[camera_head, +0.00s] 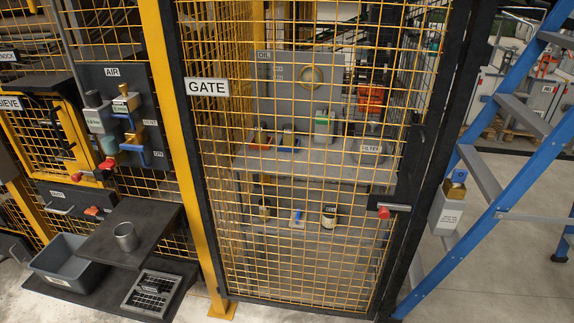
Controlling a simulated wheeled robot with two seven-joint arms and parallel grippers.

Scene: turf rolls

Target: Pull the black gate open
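The black gate (190,130) stands upright in the middle of the head view, a black frame filled with yellow wire mesh. A white GATE sign (207,87) hangs at its upper left, beside a yellow post (172,130). At its right side is a grey lever handle (396,207) with a red end (383,212), on a dark plate. The gate looks shut, with its right edge close to a dark post; any gap there is hard to make out. Neither of my grippers shows in the view.
Behind the mesh are shelves (315,163) with bottles and tools. A blue ladder (500,150) stands right of the gate, with a grey box (447,212) near it. At left are an AIR panel (85,80), a grey bin (65,262) and a dark shelf (100,243).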

